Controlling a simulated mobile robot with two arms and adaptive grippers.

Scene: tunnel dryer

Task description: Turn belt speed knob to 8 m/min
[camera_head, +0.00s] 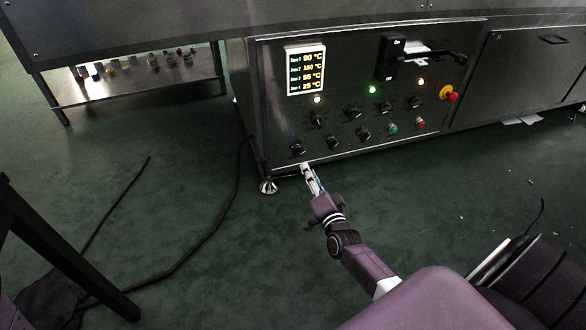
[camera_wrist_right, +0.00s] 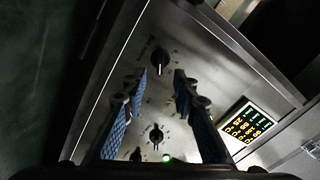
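The control panel (camera_head: 340,90) carries several black knobs. The lower-left knob (camera_head: 297,149) is the one nearest my right gripper (camera_head: 308,178), which is below it in the head view. In the right wrist view, my right gripper (camera_wrist_right: 163,82) is open, its two blue-padded fingers apart with nothing between the tips. A black knob (camera_wrist_right: 160,62) with a pale pointer line lies just beyond the fingertips; contact is not visible. Its label and scale are too small to read, so I cannot confirm it is the belt speed knob. My left gripper is not in view.
Another knob (camera_wrist_right: 156,133) shows between the fingers lower down. A low shelf (camera_head: 140,85) stands left. Cables (camera_head: 225,205) lie on the green floor.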

